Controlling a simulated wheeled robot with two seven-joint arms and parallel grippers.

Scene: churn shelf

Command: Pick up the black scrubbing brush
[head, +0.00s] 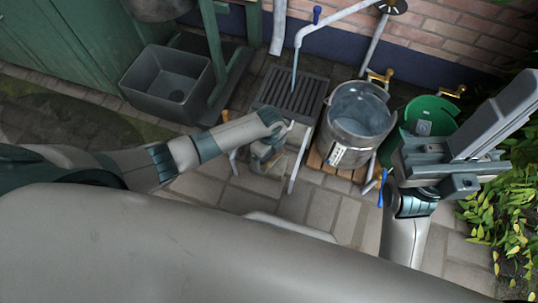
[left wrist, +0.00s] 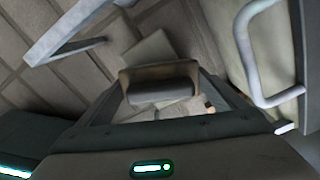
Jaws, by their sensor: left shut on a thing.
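My left gripper (head: 268,158) reaches down beside the drain grate, above the paving. In the left wrist view my left gripper (left wrist: 160,98) is shut on a dark, block-shaped thing with a brownish back, which looks like the black scrubbing brush (left wrist: 160,89). The brush lies across the space between the fingers, with paving behind it. In the head view the brush cannot be made out clearly at the gripper. My right arm's end (head: 440,165) is at the right, in front of the green bucket; its fingertips are not clear.
A metal pot (head: 357,122) of water stands on a wooden base, right of the drain grate (head: 292,94). A green bucket (head: 430,115) is beside it. A grey basin (head: 167,83) stands at the back left. Pale metal bars (left wrist: 262,50) are close to my left gripper. Leafy plants (head: 505,220) edge the right.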

